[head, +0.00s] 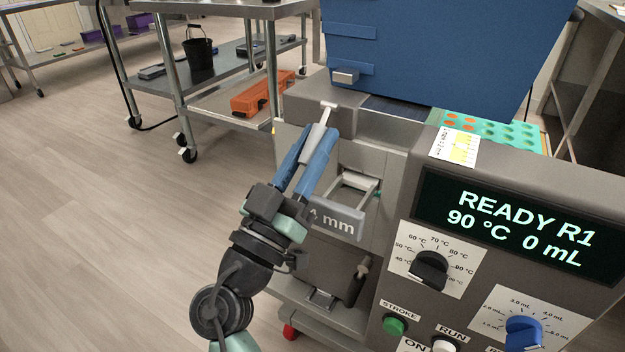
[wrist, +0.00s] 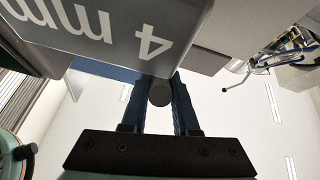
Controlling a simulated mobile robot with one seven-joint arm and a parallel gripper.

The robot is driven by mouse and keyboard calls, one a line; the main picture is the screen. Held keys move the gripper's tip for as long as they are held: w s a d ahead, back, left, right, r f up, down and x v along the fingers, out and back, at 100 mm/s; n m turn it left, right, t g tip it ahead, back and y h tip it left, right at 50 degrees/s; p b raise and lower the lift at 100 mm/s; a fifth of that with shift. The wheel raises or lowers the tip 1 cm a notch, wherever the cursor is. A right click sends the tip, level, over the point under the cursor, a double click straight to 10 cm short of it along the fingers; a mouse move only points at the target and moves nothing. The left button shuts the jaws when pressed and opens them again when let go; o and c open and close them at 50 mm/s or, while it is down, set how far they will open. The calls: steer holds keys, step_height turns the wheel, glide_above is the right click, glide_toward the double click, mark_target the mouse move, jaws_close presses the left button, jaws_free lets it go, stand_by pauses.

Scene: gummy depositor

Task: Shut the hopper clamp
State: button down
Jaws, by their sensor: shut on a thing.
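The hopper clamp (head: 328,107) is a pale grey lever with a short light cross-pin at its top, on the left side of the machine's top below the blue hopper (head: 430,50). My gripper (head: 314,133) is shut on the clamp's lever, with a blue finger on each side of it. The lever points down toward my wrist in the head view. In the wrist view a round grey handle end (wrist: 160,92) shows between the fingers. My fingers hide part of the lever, and I cannot tell whether the clamp is latched.
A grey plate marked "4 mm" (head: 337,218) juts out close to the right of my gripper. The control panel (head: 515,228) reads READY R1, 90 °C, 0 mL, with knobs and buttons below. A steel cart (head: 215,95) stands behind; floor at left is clear.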

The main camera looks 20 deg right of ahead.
steer(key=f+h+b, duration=0.1)
steer(key=b, duration=0.2)
steer(key=shift+d, duration=0.1)
steer(key=shift+w+r+b, duration=0.15)
steer(key=shift+r+b, duration=0.05)
steer(key=shift+b, duration=1.05)
steer(key=c, duration=0.7)
jaws_free()
steer(key=shift+t, duration=0.4)
steer(key=p+v, duration=0.1)
steer(key=v, duration=1.2)
